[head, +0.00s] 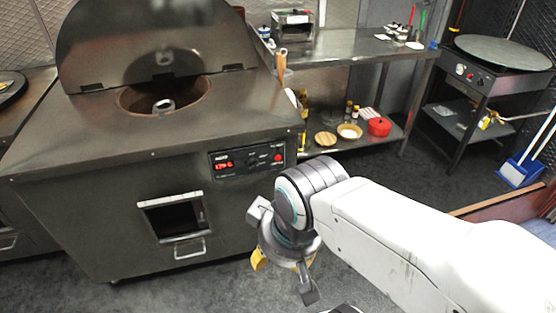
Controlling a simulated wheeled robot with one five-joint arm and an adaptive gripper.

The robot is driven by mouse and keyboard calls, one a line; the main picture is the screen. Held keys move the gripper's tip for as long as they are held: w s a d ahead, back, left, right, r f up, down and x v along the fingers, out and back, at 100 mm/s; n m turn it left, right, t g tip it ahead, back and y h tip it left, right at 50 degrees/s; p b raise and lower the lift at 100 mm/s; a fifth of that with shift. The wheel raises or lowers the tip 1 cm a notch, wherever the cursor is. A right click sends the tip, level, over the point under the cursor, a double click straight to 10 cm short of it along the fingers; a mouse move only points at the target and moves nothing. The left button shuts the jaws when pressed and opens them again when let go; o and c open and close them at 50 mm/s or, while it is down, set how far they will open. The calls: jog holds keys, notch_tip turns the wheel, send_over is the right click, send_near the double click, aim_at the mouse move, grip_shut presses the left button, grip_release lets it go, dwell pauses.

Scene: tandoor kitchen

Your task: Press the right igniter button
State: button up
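The steel tandoor (110,160) stands at the left of the head view, with a black control panel (247,161) on its front right. The panel has a red lit display (223,165) and a round red button (278,157) at its right end. A griddle stand (486,80) at the far right also has a small panel with a red and a white control (464,71). Which of these is the right igniter button I cannot tell. My gripper (282,268) hangs low in front of the tandoor's right side, apart from the panel. Its yellow-tipped fingers look spread, with nothing visible between them.
The tandoor's round lid (150,40) stands raised behind its open mouth. A blue dustpan (518,172) is at the right. Grey floor lies open between.

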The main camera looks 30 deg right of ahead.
grip_shut()
dwell(0.8)
jog(key=c, duration=0.8)
grip_release()
